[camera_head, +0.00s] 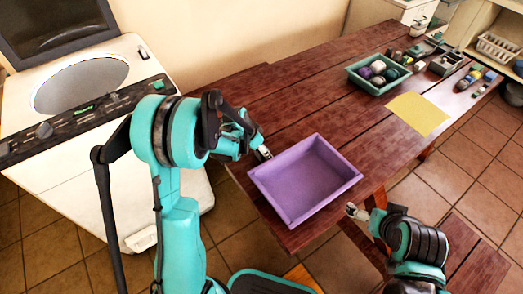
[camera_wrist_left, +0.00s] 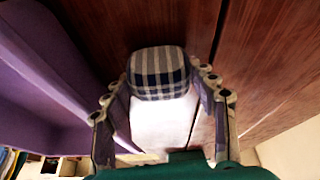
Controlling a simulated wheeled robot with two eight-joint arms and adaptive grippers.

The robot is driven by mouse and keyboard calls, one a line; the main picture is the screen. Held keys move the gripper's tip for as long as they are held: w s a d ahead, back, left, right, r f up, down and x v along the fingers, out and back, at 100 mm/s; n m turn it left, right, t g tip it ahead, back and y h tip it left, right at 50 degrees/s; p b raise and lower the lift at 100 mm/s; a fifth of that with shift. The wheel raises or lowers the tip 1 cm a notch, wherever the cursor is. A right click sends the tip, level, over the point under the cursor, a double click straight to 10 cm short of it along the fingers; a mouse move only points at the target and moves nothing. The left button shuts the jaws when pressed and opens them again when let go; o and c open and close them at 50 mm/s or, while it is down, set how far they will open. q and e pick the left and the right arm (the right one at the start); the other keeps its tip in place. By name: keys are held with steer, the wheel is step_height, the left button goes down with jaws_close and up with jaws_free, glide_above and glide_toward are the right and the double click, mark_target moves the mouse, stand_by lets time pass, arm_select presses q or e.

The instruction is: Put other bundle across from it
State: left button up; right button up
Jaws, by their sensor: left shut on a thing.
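My left gripper (camera_head: 263,152) is shut on a checked bundle (camera_wrist_left: 158,72), dark blue and pale grey, seen between its fingers in the left wrist view. A pale, washed-out patch shows below the bundle, and I cannot tell whether it is part of it. The gripper is just left of the purple tray (camera_head: 302,183), whose wall also shows in the left wrist view (camera_wrist_left: 62,85). The tray's visible floor is bare. More rounded bundles (camera_head: 378,66) sit in the teal crate (camera_head: 372,88) farther back. My right gripper (camera_head: 356,211) is beside the tray's right end; its opening is unclear.
A yellow sheet (camera_head: 418,114) lies on the wooden table (camera_head: 300,110) right of the crate. Several small items (camera_head: 474,77) stand at the far right. A white washer (camera_head: 90,85) is at left. Table boards between tray and crate are clear.

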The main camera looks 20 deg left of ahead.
arm_select(q)
steer(key=o, duration=1.4)
steer(key=shift+f, duration=0.15)
steer(key=shift+c, duration=0.2)
